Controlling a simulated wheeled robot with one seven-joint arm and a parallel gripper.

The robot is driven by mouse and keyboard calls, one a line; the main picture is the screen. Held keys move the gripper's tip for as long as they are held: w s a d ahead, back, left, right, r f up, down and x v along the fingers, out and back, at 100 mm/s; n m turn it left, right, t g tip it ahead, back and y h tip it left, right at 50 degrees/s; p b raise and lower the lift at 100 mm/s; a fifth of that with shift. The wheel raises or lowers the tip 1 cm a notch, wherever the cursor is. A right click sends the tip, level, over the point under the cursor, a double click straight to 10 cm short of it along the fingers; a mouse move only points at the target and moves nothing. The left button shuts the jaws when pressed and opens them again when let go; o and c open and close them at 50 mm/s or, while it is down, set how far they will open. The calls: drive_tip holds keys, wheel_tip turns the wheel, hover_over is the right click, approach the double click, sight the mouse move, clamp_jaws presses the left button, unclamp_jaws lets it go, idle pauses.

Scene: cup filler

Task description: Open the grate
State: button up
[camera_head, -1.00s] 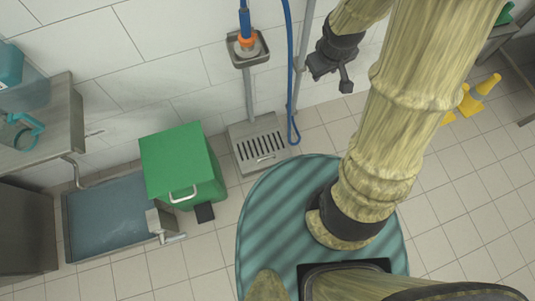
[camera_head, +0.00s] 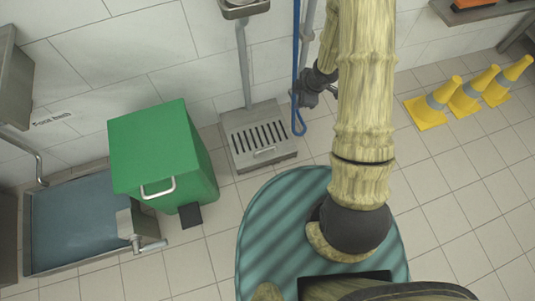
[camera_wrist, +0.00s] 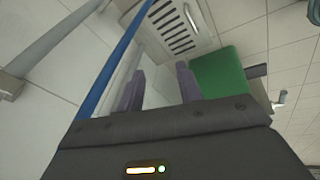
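The grate (camera_head: 259,138) is a slotted metal panel with a small handle (camera_head: 265,152), on a low grey box on the floor against the wall. It lies flat and looks closed. It also shows at the top of the wrist view (camera_wrist: 178,24), with its handle (camera_wrist: 192,18). My gripper (camera_head: 306,98) is right of the grate and above it, near the blue hose, partly hidden by my arm. In the wrist view my gripper (camera_wrist: 160,84) has its two fingers apart with nothing between them. It is not touching the grate.
A blue hose (camera_head: 296,60) hangs close beside my gripper. A metal post (camera_head: 244,65) rises behind the grate. A green bin (camera_head: 160,155) stands left of it, beside a foot bath (camera_head: 75,225). Yellow cones (camera_head: 465,98) stand at right. Floor in front of the grate is partly clear.

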sight(265, 149)
drive_tip(key=s+a+f+n+g+y+b, duration=0.2)
drive_tip(key=f+b, duration=0.6)
drive_tip(key=f, duration=1)
drive_tip(key=s+a+n, duration=0.1)
drive_tip(key=n, duration=0.1)
drive_tip(key=shift+s+a+f+n, duration=0.15)
drive_tip(key=shift+f+n, duration=0.05)
drive_tip(key=shift+n, duration=0.1)
drive_tip(key=shift+f+b, duration=0.1)
drive_tip(key=shift+b, duration=0.25)
drive_tip(key=b+x, duration=0.3)
drive_tip(key=x, duration=0.2)
drive_tip(key=b+x, duration=0.3)
drive_tip(key=x, duration=0.3)
drive_tip(key=b+x, duration=0.3)
drive_tip(key=x, duration=0.3)
drive_tip(key=shift+a, duration=0.35)
clamp_jaws()
